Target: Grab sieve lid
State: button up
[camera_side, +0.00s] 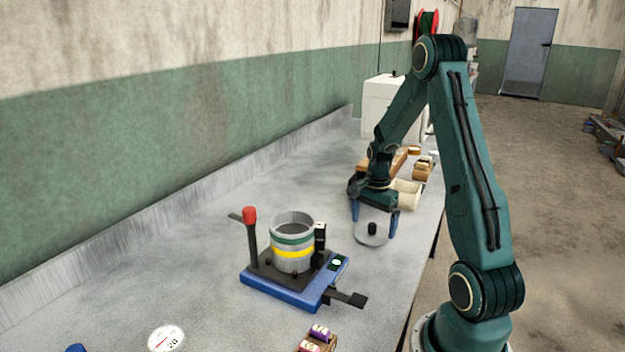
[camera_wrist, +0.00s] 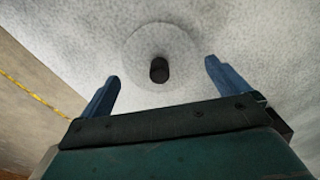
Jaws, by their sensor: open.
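The sieve lid (camera_side: 371,240) is a flat grey disc with a short black knob, lying on the bench near its right edge. In the wrist view the lid (camera_wrist: 136,48) lies ahead of my gripper, its knob between the lines of the two fingers. My gripper (camera_side: 375,220) points down over the lid with its blue fingers apart and nothing between them. In the wrist view my gripper (camera_wrist: 162,84) is also open, with the knob near the level of the fingertips. I cannot tell how high the fingertips are above the bench.
A sieve stack (camera_side: 292,256) with green and yellow bands stands on a blue-based machine (camera_side: 283,293) with a red-topped lever. A white dial (camera_side: 166,339) and small labelled blocks (camera_side: 316,340) are in front. Beige rolls (camera_side: 408,193) and a white box (camera_side: 385,105) stand behind.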

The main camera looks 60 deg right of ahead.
aim_at(373, 223)
jog(key=shift+f, duration=0.7)
jog(key=c, duration=0.7)
jog(key=shift+c, duration=0.2)
jog(key=shift+r, duration=0.15)
notch_tip(373, 223, up, 20)
dwell(0.6)
